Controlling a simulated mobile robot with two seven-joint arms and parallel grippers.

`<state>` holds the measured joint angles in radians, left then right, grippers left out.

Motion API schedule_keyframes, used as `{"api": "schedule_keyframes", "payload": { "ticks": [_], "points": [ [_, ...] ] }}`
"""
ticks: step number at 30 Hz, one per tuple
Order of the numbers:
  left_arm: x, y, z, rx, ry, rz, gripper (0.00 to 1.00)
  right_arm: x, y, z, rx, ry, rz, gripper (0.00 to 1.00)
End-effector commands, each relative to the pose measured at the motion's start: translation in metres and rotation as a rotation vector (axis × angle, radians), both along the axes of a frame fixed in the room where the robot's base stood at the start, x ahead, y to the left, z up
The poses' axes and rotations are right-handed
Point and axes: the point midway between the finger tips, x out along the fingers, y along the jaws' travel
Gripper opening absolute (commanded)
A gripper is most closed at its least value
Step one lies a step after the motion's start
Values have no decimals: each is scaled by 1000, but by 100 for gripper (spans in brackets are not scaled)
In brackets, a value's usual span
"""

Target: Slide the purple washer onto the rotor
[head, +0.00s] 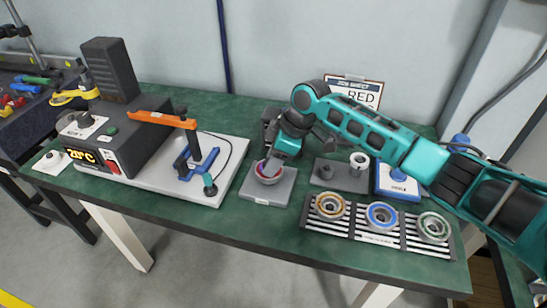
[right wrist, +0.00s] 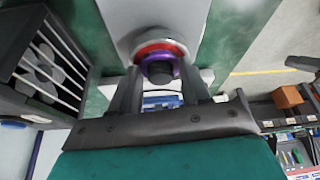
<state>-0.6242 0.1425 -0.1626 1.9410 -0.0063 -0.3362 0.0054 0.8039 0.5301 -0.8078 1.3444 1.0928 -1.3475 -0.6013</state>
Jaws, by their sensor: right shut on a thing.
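The purple washer (right wrist: 160,70) is between the fingertips of my right gripper (right wrist: 160,78) in the right wrist view. It shows as a purple ring just in front of a red ring (right wrist: 158,47) on a grey round part, likely the rotor, on a light grey plate. I cannot tell whether the washer is around the rotor or just above it. In the head view my right gripper (head: 272,163) points down over this round part (head: 268,175), and a bit of purple shows there. The fingers hide much of the contact. My left gripper is not in view.
A striped tray (head: 378,238) holds orange, blue and green ringed parts. Behind it are a grey plate (head: 342,184) with small cylinders and a blue-white box (head: 397,178). A heater unit (head: 140,130) with an orange bar (head: 160,118) stands left. A sheet reading "RED" (head: 355,92) is behind.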

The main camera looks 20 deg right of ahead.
Motion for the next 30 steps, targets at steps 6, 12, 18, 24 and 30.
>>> {"api": "schedule_keyframes", "payload": {
  "ticks": [6,12,18,24,30],
  "points": [
    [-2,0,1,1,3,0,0,0,0,0,0,1,0,16],
    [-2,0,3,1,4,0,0,0,0,-1,0,1,0,16],
    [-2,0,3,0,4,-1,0,0,0,-2,0,1,0,16],
    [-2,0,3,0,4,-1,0,0,0,-2,0,1,0,52],
    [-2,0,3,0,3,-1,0,-1,0,-2,0,3,1,71]
  ]
}}
